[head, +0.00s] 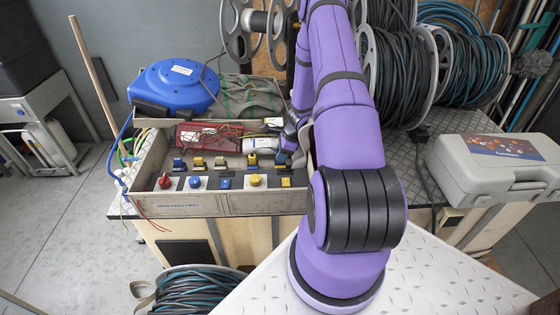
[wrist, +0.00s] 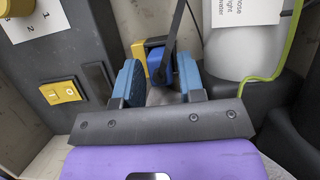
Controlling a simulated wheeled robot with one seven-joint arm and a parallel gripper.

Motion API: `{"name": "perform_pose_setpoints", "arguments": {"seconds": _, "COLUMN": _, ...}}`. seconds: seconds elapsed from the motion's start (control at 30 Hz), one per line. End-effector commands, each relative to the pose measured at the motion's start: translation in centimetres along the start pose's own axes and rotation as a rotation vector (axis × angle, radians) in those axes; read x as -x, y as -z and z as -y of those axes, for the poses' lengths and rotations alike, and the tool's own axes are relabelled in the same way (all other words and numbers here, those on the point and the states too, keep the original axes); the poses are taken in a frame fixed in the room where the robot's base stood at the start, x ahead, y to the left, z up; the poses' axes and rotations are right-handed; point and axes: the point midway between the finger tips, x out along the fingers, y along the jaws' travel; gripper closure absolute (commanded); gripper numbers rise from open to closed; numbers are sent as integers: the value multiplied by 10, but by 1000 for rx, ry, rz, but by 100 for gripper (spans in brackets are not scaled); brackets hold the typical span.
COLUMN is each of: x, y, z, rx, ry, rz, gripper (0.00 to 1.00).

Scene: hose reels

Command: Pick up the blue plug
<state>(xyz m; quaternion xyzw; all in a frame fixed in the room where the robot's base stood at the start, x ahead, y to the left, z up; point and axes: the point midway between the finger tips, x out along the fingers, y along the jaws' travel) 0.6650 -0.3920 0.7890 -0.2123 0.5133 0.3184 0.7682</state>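The blue plug (wrist: 156,64) is in the wrist view, just past my fingertips and roughly midway between them. A dark cord or strap rises across it, and a yellow part sits against its left side. My gripper (wrist: 158,80) is open, with one blue finger pad on each side and a gap between them. I cannot tell whether the pads overlap the plug in depth. In the head view, my gripper (head: 291,143) reaches down at the right end of an open grey box; my arm partly hides it, and the plug is hard to make out there.
The grey box (head: 188,205) has a front panel with knobs and switches, including a yellow switch (wrist: 62,91). Inside, a labelled white cylinder (wrist: 247,48) stands close to the right of my gripper. A blue reel (head: 175,85), cable reels (head: 392,80) and a grey case (head: 497,168) stand around.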

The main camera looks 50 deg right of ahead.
Motion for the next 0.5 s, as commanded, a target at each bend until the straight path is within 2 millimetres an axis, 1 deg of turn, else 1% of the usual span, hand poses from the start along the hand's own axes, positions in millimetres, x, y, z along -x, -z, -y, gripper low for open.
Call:
{"name": "perform_pose_setpoints", "arguments": {"seconds": 0.03, "x": -6, "y": 0, "z": 0, "rx": 0, "ry": -1, "rz": 1, "gripper": 64}}
{"name": "perform_pose_setpoints", "arguments": {"seconds": 0.1, "x": -9, "y": 0, "z": 0, "rx": 0, "ry": 2, "rz": 0, "gripper": 64}}
{"name": "perform_pose_setpoints", "arguments": {"seconds": 0.37, "x": -11, "y": 0, "z": 0, "rx": 0, "ry": 2, "rz": 0, "gripper": 64}}
{"name": "perform_pose_setpoints", "arguments": {"seconds": 0.47, "x": -11, "y": 0, "z": 0, "rx": 0, "ry": 2, "rz": 0, "gripper": 84}}
{"name": "perform_pose_setpoints", "arguments": {"seconds": 0.5, "x": -11, "y": 0, "z": 0, "rx": 0, "ry": 2, "rz": 0, "gripper": 94}}
